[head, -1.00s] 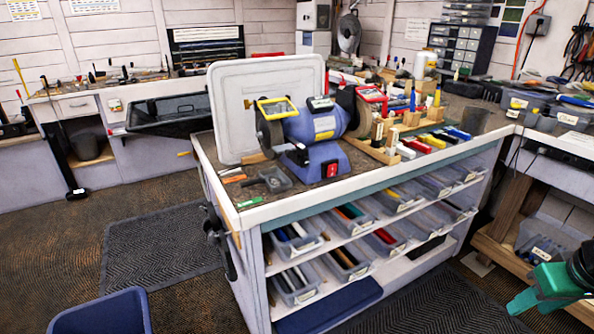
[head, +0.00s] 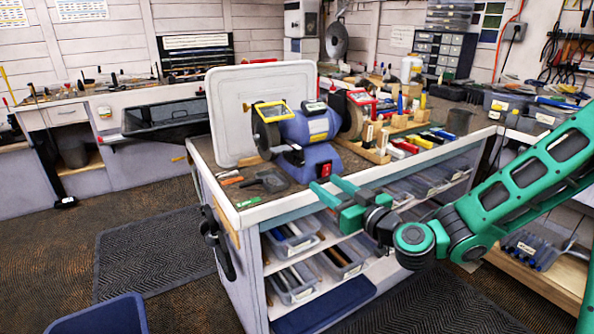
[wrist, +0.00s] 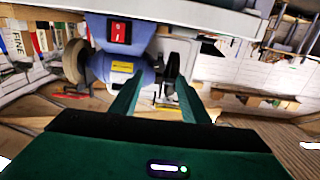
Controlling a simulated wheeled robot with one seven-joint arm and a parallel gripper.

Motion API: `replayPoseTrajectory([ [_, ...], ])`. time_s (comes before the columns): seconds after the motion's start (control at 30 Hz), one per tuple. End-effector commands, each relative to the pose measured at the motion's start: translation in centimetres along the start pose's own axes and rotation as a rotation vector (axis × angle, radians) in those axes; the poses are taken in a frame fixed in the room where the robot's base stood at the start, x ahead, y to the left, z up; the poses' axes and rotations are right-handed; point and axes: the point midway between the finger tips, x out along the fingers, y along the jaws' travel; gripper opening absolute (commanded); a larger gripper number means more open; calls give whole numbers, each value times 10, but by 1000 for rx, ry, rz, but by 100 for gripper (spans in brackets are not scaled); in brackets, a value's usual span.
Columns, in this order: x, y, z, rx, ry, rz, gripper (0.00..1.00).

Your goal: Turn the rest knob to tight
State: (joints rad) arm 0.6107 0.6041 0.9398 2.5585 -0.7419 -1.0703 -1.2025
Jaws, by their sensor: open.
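The blue bench grinder (head: 312,130) stands on the workbench's near left part, a grinding wheel at each end and yellow- and red-framed shields above. It also shows upside down in the wrist view (wrist: 115,66). A dark bracket with a small knob-like part (head: 287,149) sits low by the left wheel; I cannot clearly make out the rest knob or its setting. My green gripper (head: 323,184) is over the bench's front edge, in front of the grinder base and apart from it. In the wrist view its fingers (wrist: 158,80) are spread, with nothing visible between them.
A dark scoop-like tool (head: 273,181) and small items lie on the bench left of my gripper. A wooden rack of grips (head: 375,150) is right of the grinder. A white panel (head: 228,120) stands behind it. Bins (head: 340,262) fill the shelves below the bench top.

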Motion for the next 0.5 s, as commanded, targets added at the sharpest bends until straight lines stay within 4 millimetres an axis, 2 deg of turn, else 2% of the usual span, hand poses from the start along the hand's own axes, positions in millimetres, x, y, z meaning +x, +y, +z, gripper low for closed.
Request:
replayPoseTrajectory([
  [0.17,8,2,-6,8,21,18,42],
  [0.27,18,2,-7,6,22,16,42],
  [0.5,60,3,-8,6,22,17,42],
])
